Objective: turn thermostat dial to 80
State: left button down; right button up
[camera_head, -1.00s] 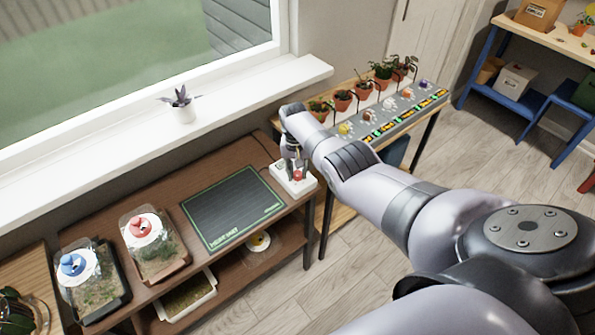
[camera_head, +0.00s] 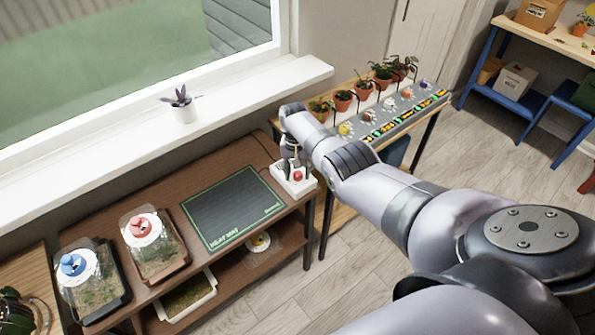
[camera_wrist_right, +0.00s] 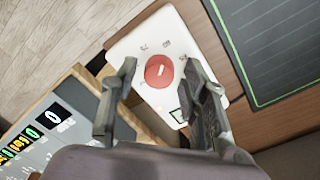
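The thermostat is a white box (camera_head: 281,184) on the right end of the brown bench, with a red dial (camera_head: 297,176) on top. In the right wrist view the red dial (camera_wrist_right: 158,71) has a short white pointer mark. The small marks around it on the white box (camera_wrist_right: 124,49) are too small to read. A small dark display (camera_wrist_right: 177,115) sits near the box's edge. My right gripper (camera_wrist_right: 159,76) is open, one finger on each side of the dial in that view. I cannot tell whether the fingers touch it. My left gripper is not in view.
A dark heat mat (camera_head: 232,208) lies left of the thermostat. Two lidded seed trays (camera_head: 152,258) (camera_head: 92,287) stand further left. A window sill (camera_head: 120,140) runs along the wall.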

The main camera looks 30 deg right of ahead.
aim_at(296, 173)
jog(key=shift+r, duration=0.15)
notch_tip(296, 173, up, 12)
jog(key=shift+w+a+f, duration=0.15)
dwell(0.7)
dwell(0.3)
